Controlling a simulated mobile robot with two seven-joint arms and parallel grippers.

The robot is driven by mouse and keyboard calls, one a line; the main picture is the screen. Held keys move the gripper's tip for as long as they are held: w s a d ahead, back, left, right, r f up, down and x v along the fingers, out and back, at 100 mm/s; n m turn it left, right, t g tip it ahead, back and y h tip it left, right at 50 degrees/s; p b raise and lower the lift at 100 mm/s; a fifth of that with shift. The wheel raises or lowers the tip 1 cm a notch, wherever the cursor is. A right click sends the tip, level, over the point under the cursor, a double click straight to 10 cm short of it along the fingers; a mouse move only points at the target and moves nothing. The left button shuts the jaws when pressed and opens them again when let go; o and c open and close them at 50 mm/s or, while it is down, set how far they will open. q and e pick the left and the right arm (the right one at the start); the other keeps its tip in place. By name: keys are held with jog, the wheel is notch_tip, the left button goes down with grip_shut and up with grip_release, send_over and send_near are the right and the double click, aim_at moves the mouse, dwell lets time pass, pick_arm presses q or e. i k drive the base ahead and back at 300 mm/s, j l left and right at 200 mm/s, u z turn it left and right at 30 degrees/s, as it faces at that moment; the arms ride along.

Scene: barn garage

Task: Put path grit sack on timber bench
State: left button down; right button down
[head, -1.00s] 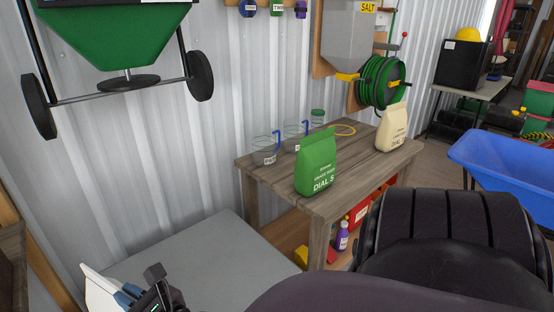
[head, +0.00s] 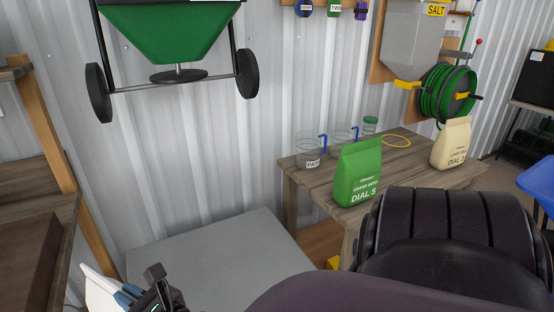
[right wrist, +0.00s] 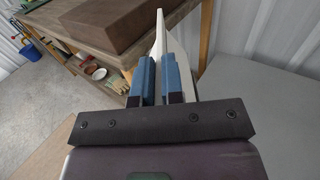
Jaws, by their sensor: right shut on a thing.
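My right gripper (head: 133,294) is at the bottom left of the head view, its blue fingers shut on a white, flat-sided thing (head: 97,284), apparently the path grit sack. In the right wrist view the white thing (right wrist: 158,38) shows edge-on between the blue fingers (right wrist: 158,80); no label is readable. A timber bench (head: 312,180) stands at the right, bearing a green sack (head: 358,172) and a cream sack (head: 452,145), both marked DIAL 5. Another wooden bench (head: 60,205) is at the left edge. My left gripper is out of view.
A grey flat surface (head: 215,255) lies between the two benches. A brown block (right wrist: 95,22) covers part of the left bench. A green spreader (head: 165,35) hangs on the wall.

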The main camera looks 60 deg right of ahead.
aim_at(400, 170)
jog(key=k+l+u, duration=0.2)
jog(key=u, duration=0.15)
jog(key=k+l+u, duration=0.2)
jog(key=u, duration=0.2)
jog(key=k+l+u, duration=0.1)
jog(key=u, duration=0.25)
jog(key=k+u, duration=0.2)
jog(key=k, duration=0.4)
jog(key=k+l+z, duration=0.25)
jog(key=k, duration=0.2)
jog(key=k+l+z, duration=0.15)
jog(key=k+z, duration=0.25)
jog(key=k+l+z, duration=0.2)
jog(key=z, duration=0.2)
jog(key=k+l+z, duration=0.4)
